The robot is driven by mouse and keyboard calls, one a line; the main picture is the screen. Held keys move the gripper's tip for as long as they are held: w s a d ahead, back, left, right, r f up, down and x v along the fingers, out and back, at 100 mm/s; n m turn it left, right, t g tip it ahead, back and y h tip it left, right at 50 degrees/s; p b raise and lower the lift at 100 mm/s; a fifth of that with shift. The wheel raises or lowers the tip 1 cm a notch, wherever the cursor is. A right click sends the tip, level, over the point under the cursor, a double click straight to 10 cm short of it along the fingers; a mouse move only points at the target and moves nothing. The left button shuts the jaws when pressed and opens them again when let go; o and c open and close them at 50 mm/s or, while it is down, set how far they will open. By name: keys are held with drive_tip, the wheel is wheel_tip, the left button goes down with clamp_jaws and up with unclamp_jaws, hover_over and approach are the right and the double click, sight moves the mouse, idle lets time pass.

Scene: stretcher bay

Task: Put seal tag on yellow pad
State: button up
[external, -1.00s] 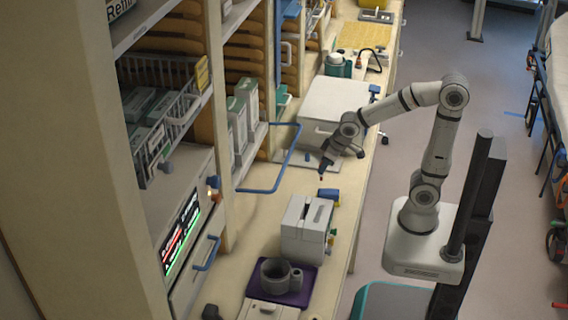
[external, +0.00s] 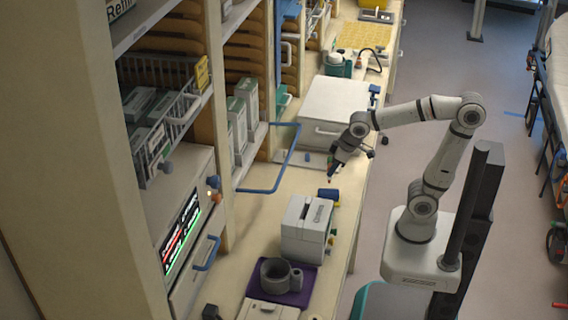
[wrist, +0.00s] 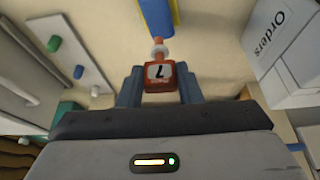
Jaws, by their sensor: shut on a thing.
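The seal tag (wrist: 159,75) is a small red piece with a white face marked 7. My gripper (wrist: 160,88) is shut on it, with one finger on each side. In the external view my gripper (external: 333,174) points down above the counter, between the large white box and the blue-and-yellow block, with a small red spot at its tip. A yellow pad (external: 364,36) lies flat at the far end of the counter, well away from my gripper. The pad does not show clearly in the wrist view.
A blue-and-yellow block (external: 329,195) stands close to my gripper. Nearer is a white Orders box (external: 304,232), then a grey mug (external: 276,273) on a purple mat. A large white box (external: 333,108) and a teal-based container (external: 338,65) stand between my gripper and the pad.

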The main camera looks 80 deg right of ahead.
drive_tip(key=shift+f, duration=1.85)
drive_tip(key=shift+f+b, duration=0.2)
drive_tip(key=shift+b, duration=0.1)
drive_tip(key=o, duration=0.9)
drive_tip(key=shift+o, duration=0.2)
drive_tip(key=shift+r, duration=0.1)
drive_tip(key=p+v, duration=0.9)
drive_tip(key=v, duration=0.3)
drive_tip(key=shift+g, duration=0.6)
drive_tip(key=s, duration=0.1)
drive_tip(key=s+d+f, duration=0.1)
drive_tip(key=s, duration=0.1)
drive_tip(key=s+f, duration=0.1)
drive_tip(key=s, duration=0.1)
drive_tip(key=shift+d+f, duration=0.1)
drive_tip(key=shift+d, duration=0.25)
